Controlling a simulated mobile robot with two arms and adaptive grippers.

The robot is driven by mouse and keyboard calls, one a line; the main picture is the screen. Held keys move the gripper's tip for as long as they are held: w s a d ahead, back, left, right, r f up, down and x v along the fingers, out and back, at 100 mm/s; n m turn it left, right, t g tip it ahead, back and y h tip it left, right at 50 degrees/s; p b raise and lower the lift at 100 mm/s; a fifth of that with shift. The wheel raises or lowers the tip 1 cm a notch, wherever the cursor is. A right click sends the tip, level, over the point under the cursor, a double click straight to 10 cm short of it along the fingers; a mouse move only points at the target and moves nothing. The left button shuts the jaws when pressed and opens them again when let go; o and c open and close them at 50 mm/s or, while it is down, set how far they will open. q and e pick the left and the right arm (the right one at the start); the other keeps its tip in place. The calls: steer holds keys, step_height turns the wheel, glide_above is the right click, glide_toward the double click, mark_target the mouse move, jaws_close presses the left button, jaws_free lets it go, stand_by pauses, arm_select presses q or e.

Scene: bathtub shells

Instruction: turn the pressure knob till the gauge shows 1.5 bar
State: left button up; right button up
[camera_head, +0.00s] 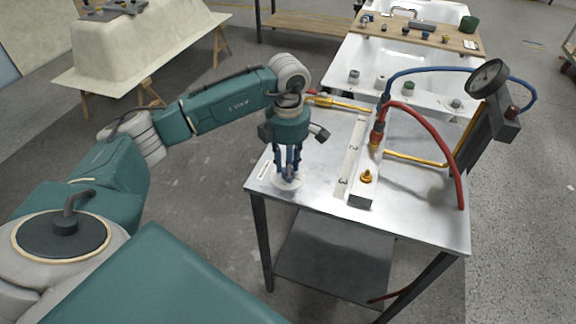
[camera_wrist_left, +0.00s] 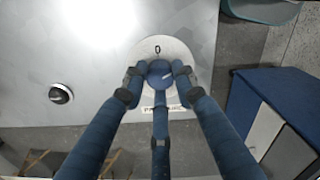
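The blue pressure knob (camera_wrist_left: 160,73) sits on a pale round dial plate (camera_wrist_left: 172,46) with a "0" on it, in the left wrist view. A pale mark shows on the knob's top. In the head view the dial plate (camera_head: 287,184) lies near the metal table's front left corner. My left gripper (camera_head: 288,176) points straight down over it. Its three blue fingers (camera_wrist_left: 158,82) close around the knob and appear to touch its sides. The round pressure gauge (camera_head: 487,78) stands on a post at the table's right; its needle is too small to read. My right gripper is out of view.
The metal table (camera_head: 320,198) carries a pale rail (camera_head: 360,188) with a brass fitting (camera_head: 367,177), a red valve (camera_head: 376,135), a red hose (camera_head: 440,135) and a blue hose (camera_head: 430,70). White tubs (camera_head: 420,95) stand behind. A dark round piece (camera_wrist_left: 61,93) is near the dial.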

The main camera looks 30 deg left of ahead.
arm_select(q)
steer(key=shift+n+b, duration=0.3)
steer(key=shift+b, duration=0.1)
steer(key=o, duration=1.2)
steer(key=shift+c, duration=0.2)
step_height(320, 180, up, 12)
